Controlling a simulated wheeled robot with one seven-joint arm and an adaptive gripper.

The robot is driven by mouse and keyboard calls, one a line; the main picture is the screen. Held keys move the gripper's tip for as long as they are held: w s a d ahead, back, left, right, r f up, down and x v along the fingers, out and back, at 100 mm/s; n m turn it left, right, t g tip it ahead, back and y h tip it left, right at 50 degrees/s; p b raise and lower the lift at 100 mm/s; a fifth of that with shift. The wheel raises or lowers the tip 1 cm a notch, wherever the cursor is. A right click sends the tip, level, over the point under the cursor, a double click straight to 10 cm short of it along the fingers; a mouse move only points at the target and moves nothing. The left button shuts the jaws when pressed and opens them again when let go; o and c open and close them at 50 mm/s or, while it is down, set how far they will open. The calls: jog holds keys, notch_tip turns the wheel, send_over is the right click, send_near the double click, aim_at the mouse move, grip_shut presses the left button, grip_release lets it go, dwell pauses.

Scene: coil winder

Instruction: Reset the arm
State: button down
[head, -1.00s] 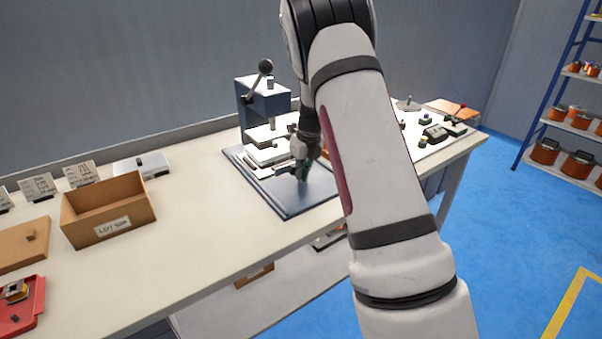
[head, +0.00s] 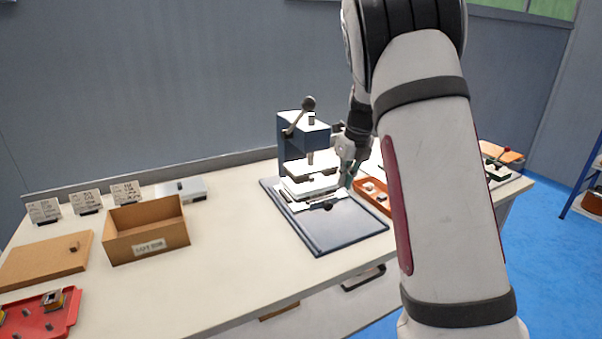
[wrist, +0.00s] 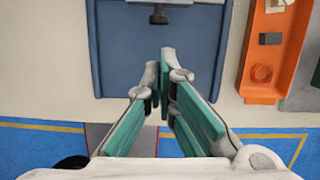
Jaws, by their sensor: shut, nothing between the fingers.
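My gripper (head: 348,178) hangs above the right part of the press's dark base plate (head: 345,228) in the head view. In the wrist view my gripper (wrist: 165,62) shows two green-padded fingers closed together at the tips, with nothing between them. My white arm crosses the right half of the head view and hides part of the bench behind it.
A blue press (head: 300,140) with a lever stands beside my gripper. An orange tray (wrist: 268,60) lies right of the plate. A cardboard box (head: 145,230), a red tray (head: 65,318) and several label cards stand at the left. The bench's front middle is clear.

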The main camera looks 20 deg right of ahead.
jog(key=s+a+r+n+y+p, duration=0.1)
jog(key=s+a+r+n+p, duration=0.4)
jog(key=s+a+r+n, duration=1.25)
jog(key=s+a+n+p, duration=0.2)
jog(key=s+n, duration=0.7)
jog(key=s, duration=0.2)
jog(key=s+a+r+n+t+h+p, duration=0.1)
jog(key=s+a+n+p, duration=0.1)
jog(key=s+n, duration=0.6)
jog(key=s+a, duration=0.1)
jog(key=s, duration=0.2)
jog(key=shift+s+n, duration=0.35)
jog(key=shift+s, duration=0.05)
